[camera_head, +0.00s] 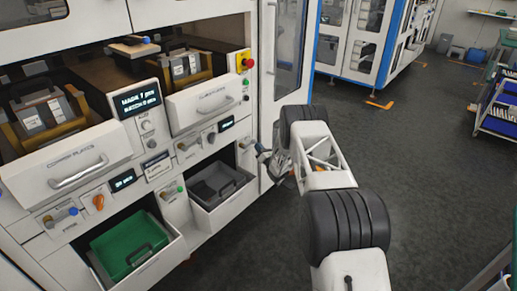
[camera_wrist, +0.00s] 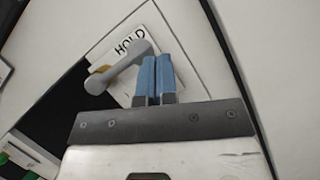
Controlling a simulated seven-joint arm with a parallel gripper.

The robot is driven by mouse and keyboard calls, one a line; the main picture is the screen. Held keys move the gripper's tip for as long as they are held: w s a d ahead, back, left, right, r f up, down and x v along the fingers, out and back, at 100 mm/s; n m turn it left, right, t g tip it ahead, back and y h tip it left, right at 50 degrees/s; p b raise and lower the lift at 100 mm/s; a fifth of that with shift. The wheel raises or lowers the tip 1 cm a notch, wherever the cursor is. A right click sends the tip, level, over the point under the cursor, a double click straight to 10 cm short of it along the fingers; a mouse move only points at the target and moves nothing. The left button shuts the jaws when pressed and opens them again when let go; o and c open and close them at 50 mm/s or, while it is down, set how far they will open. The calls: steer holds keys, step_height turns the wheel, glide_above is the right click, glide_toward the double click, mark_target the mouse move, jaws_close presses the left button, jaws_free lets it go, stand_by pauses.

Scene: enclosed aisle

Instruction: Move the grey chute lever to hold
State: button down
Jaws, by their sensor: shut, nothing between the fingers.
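A grey lever (camera_wrist: 118,67) with rounded ends shows in the wrist view, slanting across a white label (camera_wrist: 133,45) that reads "HOLD". Part of the label is hidden behind the lever and my fingers. My gripper (camera_wrist: 157,62) has its two blue fingers shut together with nothing between them, just right of the lever's upper end. I cannot tell whether they touch it. In the head view my gripper (camera_head: 263,154) is at the right edge of the white cabinet front, and the grey lever cannot be made out clearly there.
An open bin with a green tray (camera_head: 124,247) and one with a grey tray (camera_head: 217,184) stick out low on the cabinet. Two handled drawer fronts (camera_head: 72,170) (camera_head: 207,103) are above. A red button (camera_head: 248,63) is at the upper right.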

steer(key=s+d+f, duration=0.4)
steer(key=s+d, duration=0.2)
steer(key=d, duration=0.1)
stand_by(0.6)
steer(key=shift+w, duration=0.1)
